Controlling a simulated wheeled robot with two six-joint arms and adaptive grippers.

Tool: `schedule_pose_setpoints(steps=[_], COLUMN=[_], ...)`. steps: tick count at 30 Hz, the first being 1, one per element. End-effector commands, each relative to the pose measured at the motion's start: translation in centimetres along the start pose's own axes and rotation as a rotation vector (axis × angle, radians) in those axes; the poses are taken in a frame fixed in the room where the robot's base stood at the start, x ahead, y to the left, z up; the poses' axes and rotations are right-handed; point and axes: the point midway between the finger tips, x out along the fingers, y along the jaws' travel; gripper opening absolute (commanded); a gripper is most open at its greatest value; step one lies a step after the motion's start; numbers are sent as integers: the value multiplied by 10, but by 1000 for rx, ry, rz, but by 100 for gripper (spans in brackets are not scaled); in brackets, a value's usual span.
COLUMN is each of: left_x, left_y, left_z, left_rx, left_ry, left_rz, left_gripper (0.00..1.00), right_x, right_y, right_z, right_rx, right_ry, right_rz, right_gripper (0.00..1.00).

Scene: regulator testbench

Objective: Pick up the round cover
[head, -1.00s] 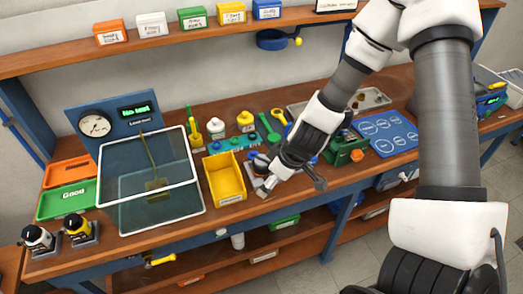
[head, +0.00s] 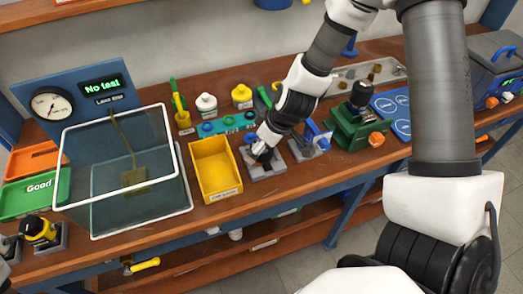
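My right gripper (head: 262,153) points down at a grey block (head: 268,170) near the front of the bench, just right of the yellow bin. Its fingertips are small and dark against dark parts on the block, so I cannot tell whether they are open or shut, or whether they touch anything. I cannot pick out the round cover with certainty; the gripper may hide it.
The yellow bin (head: 216,170) stands left of the gripper, beside a glass tank (head: 188,190). To the right are a grey holder with a blue part (head: 315,136) and a green fixture (head: 345,128) holding a dark part. Small bottles (head: 207,104) stand behind.

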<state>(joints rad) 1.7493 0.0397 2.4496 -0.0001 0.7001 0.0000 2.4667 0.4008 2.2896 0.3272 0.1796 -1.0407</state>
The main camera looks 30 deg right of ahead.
Motion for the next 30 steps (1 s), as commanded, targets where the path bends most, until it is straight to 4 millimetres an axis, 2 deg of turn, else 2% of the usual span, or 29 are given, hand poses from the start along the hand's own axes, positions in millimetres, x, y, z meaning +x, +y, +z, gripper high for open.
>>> schedule_pose_setpoints(steps=[6,8,9,11,12,23,30], left_x=[-1,-1,-1,-1,-1,-2,-17], left_y=[0,0,0,0,0,0,0], left_z=[0,0,0,0,0,0,0], left_rx=[0,0,0,0,0,0,0], left_ry=[0,0,0,0,0,0,0], left_rz=[0,0,0,0,0,0,0], left_gripper=[40,40,40,40,40,40,40], right_x=[-1,-1,-1,-1,-1,-2,-15], right_y=[0,0,0,0,0,0,1], right_z=[-1,-1,-1,-1,-1,-1,-10], right_rx=[0,0,0,0,0,0,0], right_ry=[0,0,0,0,0,-1,0], right_rz=[0,0,0,0,0,0,1], right_gripper=[93,71,57,36,28,28,28])
